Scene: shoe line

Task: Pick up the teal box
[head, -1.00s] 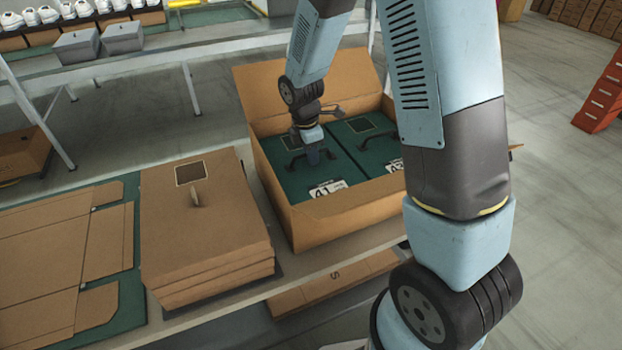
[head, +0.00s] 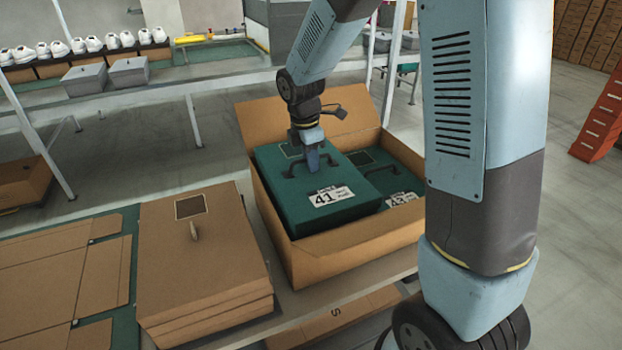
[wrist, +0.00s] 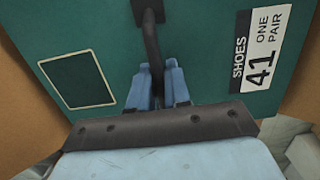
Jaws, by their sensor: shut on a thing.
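The teal box (head: 330,207) has a black handle on its lid and a white label reading 41. It is raised above its neighbour inside the open cardboard carton. My gripper (head: 314,170) is above its lid, shut on the handle. In the wrist view the blue fingers (wrist: 164,88) close around the black handle, with the lid (wrist: 205,70) and the label (wrist: 262,48) beyond. A second teal box (head: 385,180), labelled 43, sits lower in the carton to the right. The raised box's underside is hidden.
The cardboard carton (head: 355,245) stands on a bench with its back flap up. A stack of flat cardboard (head: 200,255) lies close to its left. A rack (head: 110,85) with white shoes and grey bins stands behind. A red stepped unit (head: 600,120) is at far right.

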